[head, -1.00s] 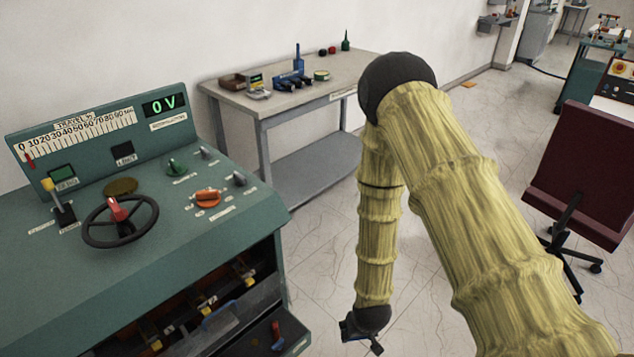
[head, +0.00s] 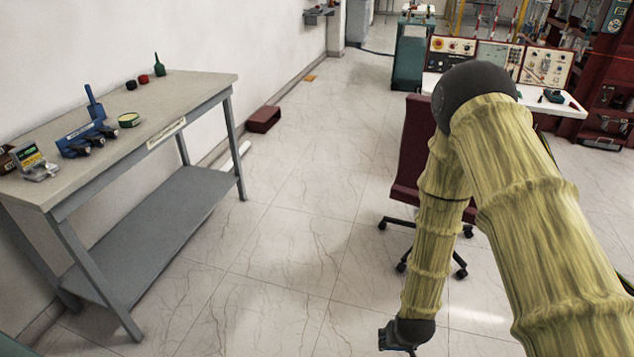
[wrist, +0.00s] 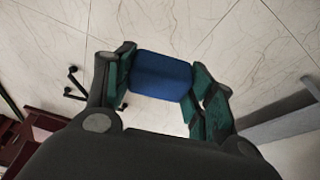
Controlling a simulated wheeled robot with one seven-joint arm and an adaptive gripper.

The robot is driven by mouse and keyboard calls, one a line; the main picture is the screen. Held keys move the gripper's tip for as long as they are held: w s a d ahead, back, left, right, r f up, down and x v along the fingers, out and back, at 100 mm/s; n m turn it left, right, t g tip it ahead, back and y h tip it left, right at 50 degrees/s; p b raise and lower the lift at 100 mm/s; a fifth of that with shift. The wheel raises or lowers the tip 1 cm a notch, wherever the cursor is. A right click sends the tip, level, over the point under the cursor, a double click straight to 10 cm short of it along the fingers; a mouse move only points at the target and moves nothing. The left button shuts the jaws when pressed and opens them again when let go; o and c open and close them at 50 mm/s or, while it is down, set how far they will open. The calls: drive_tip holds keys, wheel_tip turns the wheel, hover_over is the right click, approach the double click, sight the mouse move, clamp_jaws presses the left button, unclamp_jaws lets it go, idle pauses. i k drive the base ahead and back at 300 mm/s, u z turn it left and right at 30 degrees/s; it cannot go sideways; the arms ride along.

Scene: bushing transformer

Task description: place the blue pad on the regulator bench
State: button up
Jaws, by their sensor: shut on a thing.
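In the wrist view the blue pad (wrist: 160,76) sits between the two green-padded fingers of my gripper (wrist: 160,82), which is shut on it. The pad is held above the tiled floor. In the head view my gripper (head: 397,337) hangs low at the bottom, right of centre; the pad is hard to make out there. I cannot tell which piece of furniture is the regulator bench. The green console with dial and handwheel is out of the present head view.
A grey workbench (head: 205,84) with small tools and a lower shelf stands at left. A maroon chair (head: 411,150) is close behind my arm, before a white desk with panels (head: 497,62). A dark red box (head: 264,119) lies by the wall. The middle floor is clear.

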sight(176, 92)
drive_tip(key=z, duration=0.05)
drive_tip(key=i, duration=1.4)
drive_tip(key=u, duration=0.6)
drive_tip(key=i, duration=1.25)
drive_tip(key=u, duration=0.8)
